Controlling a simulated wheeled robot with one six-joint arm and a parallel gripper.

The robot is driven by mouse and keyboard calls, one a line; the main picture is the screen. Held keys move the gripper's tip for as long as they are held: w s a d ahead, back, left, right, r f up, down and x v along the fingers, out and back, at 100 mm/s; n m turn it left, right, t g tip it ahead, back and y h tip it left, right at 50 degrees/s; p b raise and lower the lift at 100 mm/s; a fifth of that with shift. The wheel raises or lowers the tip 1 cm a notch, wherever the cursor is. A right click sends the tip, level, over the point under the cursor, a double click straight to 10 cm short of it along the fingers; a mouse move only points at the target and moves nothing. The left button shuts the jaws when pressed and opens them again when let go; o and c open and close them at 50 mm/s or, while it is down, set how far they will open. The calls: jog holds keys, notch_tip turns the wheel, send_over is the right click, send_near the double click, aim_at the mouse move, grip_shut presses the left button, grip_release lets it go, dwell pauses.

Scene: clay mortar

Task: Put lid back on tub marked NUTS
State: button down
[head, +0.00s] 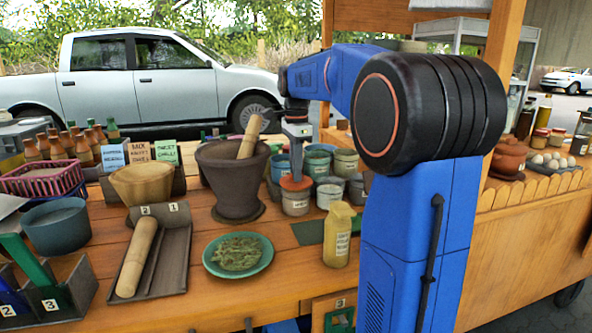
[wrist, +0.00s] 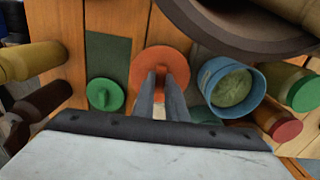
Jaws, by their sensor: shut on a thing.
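In the head view the lid is at the top of a small pale tub (head: 295,203) with a label too small to read. I cannot tell whether the lid rests on the rim or hovers just over it. In the wrist view the lid hides whatever is below it.
The dark mortar (head: 232,190) with its pestle stands left of the gripper. Open tubs (head: 328,194) crowd close on the right, including a blue one (wrist: 230,88) with green contents. A yellow bottle (head: 339,236) stands in front. A green lid (wrist: 105,95) lies near a green mat (wrist: 108,57).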

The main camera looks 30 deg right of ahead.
dwell(0.8)
jog(key=c, duration=1.2)
grip_release()
jog(key=shift+r, duration=3.45)
grip_shut()
jog(key=shift+f, duration=3.15)
